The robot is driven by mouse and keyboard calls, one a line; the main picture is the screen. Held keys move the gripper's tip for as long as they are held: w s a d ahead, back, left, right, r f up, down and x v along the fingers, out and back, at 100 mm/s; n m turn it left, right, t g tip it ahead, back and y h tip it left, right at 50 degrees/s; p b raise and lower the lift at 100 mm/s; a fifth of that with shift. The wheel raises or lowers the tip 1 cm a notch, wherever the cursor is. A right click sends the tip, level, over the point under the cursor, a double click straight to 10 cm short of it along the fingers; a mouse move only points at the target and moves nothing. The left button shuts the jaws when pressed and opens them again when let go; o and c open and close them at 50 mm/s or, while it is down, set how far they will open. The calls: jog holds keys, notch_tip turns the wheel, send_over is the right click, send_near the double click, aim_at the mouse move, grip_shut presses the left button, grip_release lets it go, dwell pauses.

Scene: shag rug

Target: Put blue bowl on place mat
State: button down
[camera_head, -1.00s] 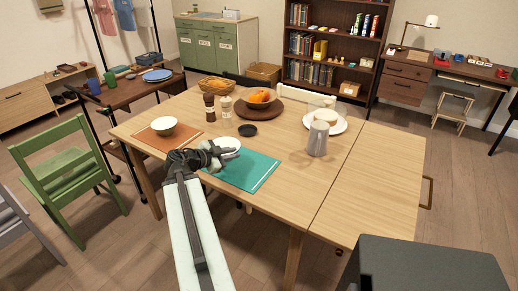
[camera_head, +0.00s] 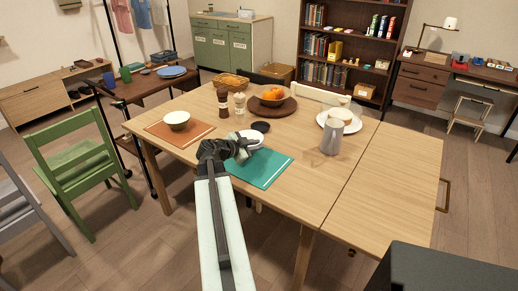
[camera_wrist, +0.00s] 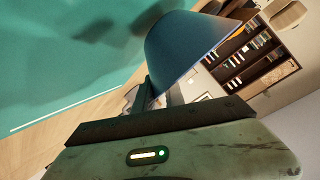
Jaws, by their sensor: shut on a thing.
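My gripper (camera_head: 243,149) is shut on the rim of the blue bowl (camera_wrist: 185,45). In the wrist view the bowl's blue outer side shows close up. In the head view its pale inside (camera_head: 254,136) shows beyond the gripper. The teal place mat (camera_head: 266,171) lies flat near the table's front edge. The bowl is over or just beyond the mat's far left part. Dark shadows fall on the mat (camera_wrist: 50,60) in the wrist view, and the bowl seems to be held above it. My wrist hides part of the bowl and of the mat's left end.
A small black dish (camera_head: 261,127) sits just beyond the held bowl. The table's (camera_head: 310,185) front right is clear.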

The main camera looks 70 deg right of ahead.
notch_tip(320, 180, down, 2)
jog(key=shift+b, duration=0.3)
jog(key=shift+r, duration=0.3)
jog(key=c, duration=1.4)
grip_release()
jog(key=shift+p, duration=0.3)
jog(key=p+v, duration=0.2)
jog(key=v, duration=0.3)
jog(key=p+v, duration=0.2)
jog(key=v, duration=0.4)
jog(key=shift+w+d+r, duration=0.1)
jog(key=shift+w+d, duration=0.05)
jog(key=shift+w, duration=0.05)
jog(key=shift+w+a, duration=0.2)
jog(key=shift+w, duration=0.1)
